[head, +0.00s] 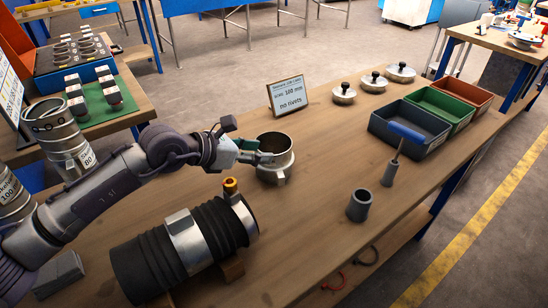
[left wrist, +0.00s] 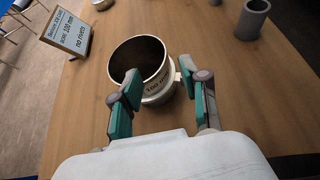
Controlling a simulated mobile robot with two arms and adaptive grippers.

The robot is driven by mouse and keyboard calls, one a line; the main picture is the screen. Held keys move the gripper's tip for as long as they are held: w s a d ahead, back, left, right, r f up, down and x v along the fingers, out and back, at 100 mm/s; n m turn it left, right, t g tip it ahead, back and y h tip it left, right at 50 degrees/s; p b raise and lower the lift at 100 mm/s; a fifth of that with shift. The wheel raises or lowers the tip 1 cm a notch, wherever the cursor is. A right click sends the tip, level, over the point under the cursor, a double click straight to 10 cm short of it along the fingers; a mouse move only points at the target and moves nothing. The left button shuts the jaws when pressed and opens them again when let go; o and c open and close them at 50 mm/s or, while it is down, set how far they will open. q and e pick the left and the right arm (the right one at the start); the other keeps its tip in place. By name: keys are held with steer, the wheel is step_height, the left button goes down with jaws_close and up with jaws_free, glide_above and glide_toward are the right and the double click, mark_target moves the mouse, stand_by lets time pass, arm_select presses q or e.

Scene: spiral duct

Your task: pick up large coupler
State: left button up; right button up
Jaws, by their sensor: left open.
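The large coupler is a wide, open metal ring (head: 276,152) standing upright on the wooden bench (head: 330,130), with a small tab low on its side. In the left wrist view it is the hollow ring (left wrist: 140,58) with dark print on its side. My left gripper (head: 258,152) is at its near left side, with green-padded fingers. In the left wrist view the gripper (left wrist: 160,74) is open, one finger overlapping the ring's wall and the other just right of its rim. I cannot tell whether they touch. My right gripper is not in view.
A sign (head: 286,94) reading 100 mm, no rivets stands behind the coupler. A black ribbed duct (head: 180,250) with a metal band lies in front. Lidded knobs (head: 344,93) sit behind.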

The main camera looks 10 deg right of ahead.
mark_target(289, 153)
arm_select(q)
steer(key=x, duration=0.5)
steer(key=shift+w+d+f+p, duration=0.15)
steer(key=shift+d+p, duration=0.15)
steer(key=shift+p, duration=0.05)
jaws_close()
